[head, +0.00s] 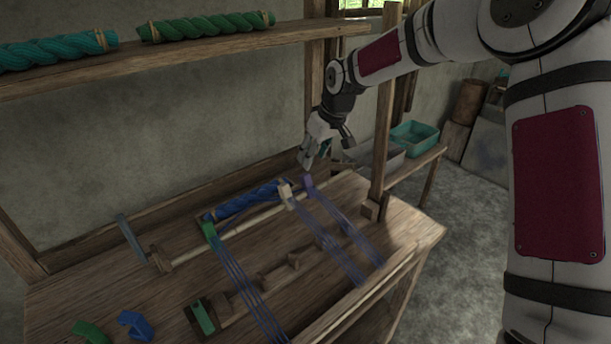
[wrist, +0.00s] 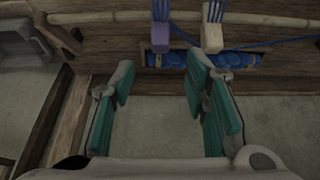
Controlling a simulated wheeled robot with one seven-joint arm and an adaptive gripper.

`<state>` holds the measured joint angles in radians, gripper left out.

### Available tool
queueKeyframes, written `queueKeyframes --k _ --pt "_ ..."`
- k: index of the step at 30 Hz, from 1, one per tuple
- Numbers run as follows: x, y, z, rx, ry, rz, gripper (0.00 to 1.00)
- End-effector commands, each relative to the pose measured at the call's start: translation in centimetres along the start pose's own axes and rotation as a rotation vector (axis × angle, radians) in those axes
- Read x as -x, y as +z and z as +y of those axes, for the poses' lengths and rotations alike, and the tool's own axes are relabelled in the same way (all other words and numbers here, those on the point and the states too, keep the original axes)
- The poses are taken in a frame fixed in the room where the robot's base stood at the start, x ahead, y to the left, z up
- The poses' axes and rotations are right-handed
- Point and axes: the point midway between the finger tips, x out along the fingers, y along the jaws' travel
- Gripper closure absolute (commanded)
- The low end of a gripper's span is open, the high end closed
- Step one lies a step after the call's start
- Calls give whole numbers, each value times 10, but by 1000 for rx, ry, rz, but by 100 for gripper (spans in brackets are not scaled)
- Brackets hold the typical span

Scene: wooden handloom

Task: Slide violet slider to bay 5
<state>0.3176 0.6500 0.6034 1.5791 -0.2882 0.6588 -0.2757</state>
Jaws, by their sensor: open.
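The violet slider (head: 308,184) sits at the right end of the light wooden rod (head: 237,233), beside a cream slider (head: 285,192). A green slider (head: 209,231) is farther left on the rod. In the wrist view the violet slider (wrist: 168,36) and the cream slider (wrist: 211,38) hang from the rod (wrist: 110,17) with blue threads on them. My gripper (head: 318,158) is above and behind the violet slider, apart from it. In the wrist view my gripper (wrist: 158,82) is open and empty, its teal-padded fingers below the sliders in the picture. No bay numbers are readable.
A blue yarn roll (head: 246,202) lies behind the rod. A wooden post (head: 382,120) stands to the right, with bins (head: 413,136) beyond it. Green (head: 90,331) and blue (head: 135,324) pieces lie at the front left. A yarn shelf (head: 180,55) hangs above.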

Motion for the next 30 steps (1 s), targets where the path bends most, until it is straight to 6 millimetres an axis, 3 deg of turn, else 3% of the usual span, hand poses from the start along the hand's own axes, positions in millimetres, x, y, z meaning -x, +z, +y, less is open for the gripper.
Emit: queueKeyframes --k 6,15,28,30 --pt "-46 1 -2 1 -3 -3 58" --pt "-88 0 -1 0 -2 -1 58" --pt "-96 0 0 0 0 0 58" --pt "-96 0 0 0 0 0 72"
